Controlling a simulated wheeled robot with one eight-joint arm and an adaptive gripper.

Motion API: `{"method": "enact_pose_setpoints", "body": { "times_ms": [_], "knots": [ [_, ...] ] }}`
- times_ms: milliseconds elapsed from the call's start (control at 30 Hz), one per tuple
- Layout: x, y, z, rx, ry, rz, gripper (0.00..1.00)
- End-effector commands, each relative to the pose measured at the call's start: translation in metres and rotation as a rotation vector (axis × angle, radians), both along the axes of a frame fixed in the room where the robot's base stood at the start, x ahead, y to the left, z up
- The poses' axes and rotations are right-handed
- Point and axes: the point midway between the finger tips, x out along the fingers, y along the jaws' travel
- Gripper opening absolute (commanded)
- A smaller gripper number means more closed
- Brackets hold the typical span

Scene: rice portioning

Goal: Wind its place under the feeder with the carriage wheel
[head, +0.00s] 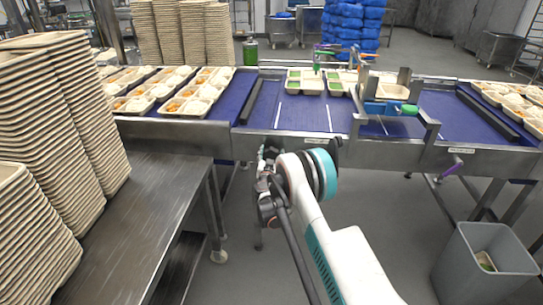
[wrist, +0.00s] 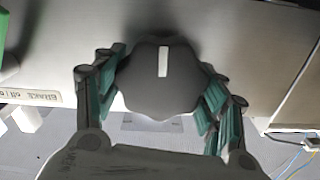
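The carriage wheel (wrist: 163,85) is a dark lobed knob with a white mark pointing up in the wrist view. My gripper (wrist: 165,90) has its teal finger pads on both sides of it, seemingly touching its rim. In the head view my gripper (head: 268,165) is at the front edge of the conveyor, and the arm hides the wheel. A blue and metal device (head: 390,107), probably the feeder, stands over the belt right of centre. A pale tray (head: 388,91) shows behind it. Compartment trays (head: 305,81) with green portions lie left of it.
A steel table (head: 150,220) with tall tray stacks (head: 60,110) stands at left. Filled trays (head: 190,90) line the left belt. A grey bin (head: 485,262) stands on the floor at right, below a purple handle (head: 455,166). A label (wrist: 40,98) sits left of the wheel.

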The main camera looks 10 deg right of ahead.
Motion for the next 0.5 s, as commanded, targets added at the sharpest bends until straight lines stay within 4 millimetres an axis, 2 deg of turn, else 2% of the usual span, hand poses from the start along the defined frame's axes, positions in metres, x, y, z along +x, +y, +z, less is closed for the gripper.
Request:
{"method": "enact_pose_setpoints", "body": {
  "times_ms": [267, 500],
  "knots": [
    [0.0004, 0.0001, 0.0003, -0.019, 0.006, 0.0, 0.41],
    [0.0006, 0.0008, 0.0005, -0.12, 0.039, 0.0, 0.41]
  ]
}}
